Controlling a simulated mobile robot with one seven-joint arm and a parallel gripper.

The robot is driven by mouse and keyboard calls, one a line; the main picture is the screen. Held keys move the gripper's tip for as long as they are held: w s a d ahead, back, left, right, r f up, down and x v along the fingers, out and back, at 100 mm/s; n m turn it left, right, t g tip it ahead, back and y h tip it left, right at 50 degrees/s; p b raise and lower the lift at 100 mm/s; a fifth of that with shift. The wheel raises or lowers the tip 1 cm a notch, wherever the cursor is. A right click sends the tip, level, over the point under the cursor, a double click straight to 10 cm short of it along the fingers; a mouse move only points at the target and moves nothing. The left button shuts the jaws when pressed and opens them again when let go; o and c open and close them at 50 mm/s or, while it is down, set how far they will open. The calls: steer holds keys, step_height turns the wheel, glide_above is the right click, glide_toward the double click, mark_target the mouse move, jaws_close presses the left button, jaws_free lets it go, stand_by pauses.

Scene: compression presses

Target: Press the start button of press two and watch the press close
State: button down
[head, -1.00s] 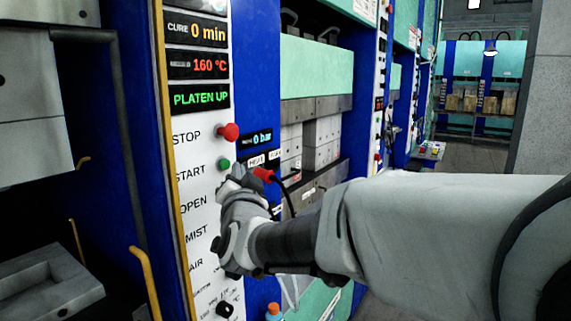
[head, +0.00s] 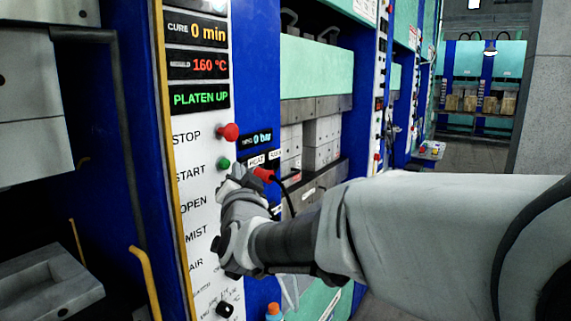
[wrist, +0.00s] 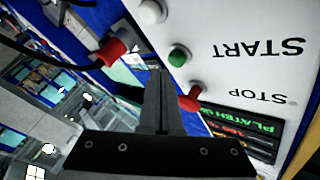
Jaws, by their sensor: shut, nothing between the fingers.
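The green start button (head: 222,163) sits on a white control panel (head: 195,215), beside the word START and below the red stop button (head: 229,132). It also shows in the wrist view (wrist: 180,57), standing out from the panel. My gripper (head: 238,174) is just right of and below the green button in the head view. In the wrist view its fingers (wrist: 159,75) are shut and empty, with the tips close to the green button; I cannot tell whether they touch. The display (head: 200,97) reads PLATEN UP. No press number is readable.
The red stop button is close to my fingers in the wrist view (wrist: 190,97). A red-ended part with a black cable (head: 264,174) shows beside my gripper. A press with a pale green upper part (head: 315,70) stands to the right. Yellow rails (head: 147,280) stand left of the panel.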

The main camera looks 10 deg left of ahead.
steer(key=shift+a, duration=0.1)
steer(key=shift+w+a, duration=0.2)
steer(key=shift+a, duration=0.1)
